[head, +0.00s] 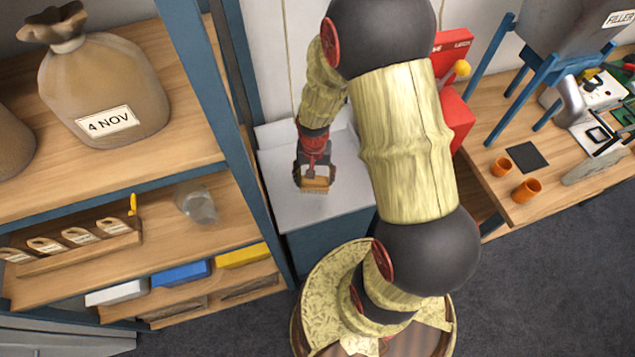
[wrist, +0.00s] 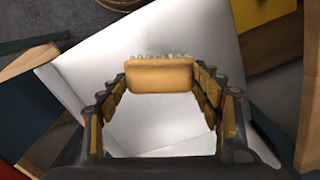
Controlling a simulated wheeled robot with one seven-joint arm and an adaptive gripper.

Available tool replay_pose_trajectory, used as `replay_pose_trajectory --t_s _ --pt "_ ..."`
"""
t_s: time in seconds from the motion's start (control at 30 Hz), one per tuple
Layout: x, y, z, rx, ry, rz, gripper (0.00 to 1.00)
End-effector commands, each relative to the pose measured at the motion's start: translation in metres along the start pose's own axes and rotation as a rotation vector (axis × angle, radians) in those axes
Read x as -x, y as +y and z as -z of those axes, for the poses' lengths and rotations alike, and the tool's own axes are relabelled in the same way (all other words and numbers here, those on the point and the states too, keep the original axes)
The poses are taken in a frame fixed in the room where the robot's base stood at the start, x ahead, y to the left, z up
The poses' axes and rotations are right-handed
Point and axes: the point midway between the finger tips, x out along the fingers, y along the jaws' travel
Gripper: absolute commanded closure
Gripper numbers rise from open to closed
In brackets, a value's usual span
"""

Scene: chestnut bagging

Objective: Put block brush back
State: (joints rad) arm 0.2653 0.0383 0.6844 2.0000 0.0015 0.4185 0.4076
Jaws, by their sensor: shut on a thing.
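The block brush (head: 315,185) has a tan wooden block with pale bristles along one edge. In the wrist view the brush (wrist: 160,75) sits between the fingertips, its bristles pointing away from me. My gripper (head: 314,172) is shut on it, with a finger on each side; the fingers also show in the wrist view (wrist: 165,90). In the head view it holds the brush over a pale grey cabinet top (head: 330,212) between the shelf and the workbench. I cannot tell whether the bristles touch that surface.
A wooden shelf (head: 200,150) with blue posts stands at left, holding a sack (head: 105,85), a clear cup (head: 197,204) and coloured blocks (head: 243,254). A red box (head: 455,115) and a workbench (head: 530,206) with orange cups (head: 526,190) stand at right. The cabinet top around the brush is clear.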

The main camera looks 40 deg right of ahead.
Motion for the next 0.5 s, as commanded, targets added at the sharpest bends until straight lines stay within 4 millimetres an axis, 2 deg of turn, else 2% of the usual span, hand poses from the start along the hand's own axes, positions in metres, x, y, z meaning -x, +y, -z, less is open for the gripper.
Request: replay_pose_trajectory --t_s 0.03,0.33,0.5 --pt "-0.006 0.002 0.004 -0.001 -0.001 0.0 0.56" --pt "-0.022 0.008 0.016 -0.001 0.0 0.0 0.56" --pt "-0.048 0.009 0.016 0.001 -0.002 -0.001 0.56"
